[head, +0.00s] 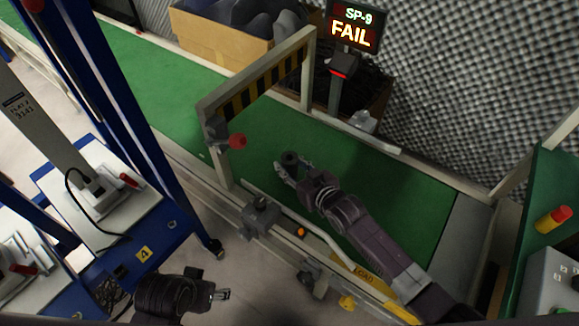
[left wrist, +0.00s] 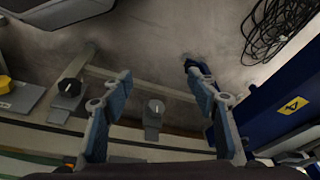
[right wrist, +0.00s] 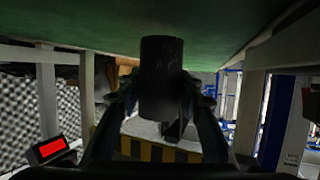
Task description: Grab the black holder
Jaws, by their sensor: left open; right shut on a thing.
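The black holder (head: 289,159) is a small dark cylinder over the green conveyor belt in the head view. My right gripper (head: 286,172) is shut on it. In the right wrist view the black holder (right wrist: 161,78) stands between the two fingers, close to the green belt surface; I cannot tell whether it touches the belt. My left gripper (head: 222,294) is low at the bottom of the head view, away from the belt. In the left wrist view its fingers (left wrist: 160,110) are apart with nothing between them.
A striped gate frame (head: 262,88) spans the green belt (head: 385,182). A sign (head: 354,28) reads "SP-9 FAIL". Blue-framed workstations (head: 125,200) stand at left. A cardboard box (head: 222,40) with dark items is behind the belt. A grey foam wall (head: 460,80) bounds the back.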

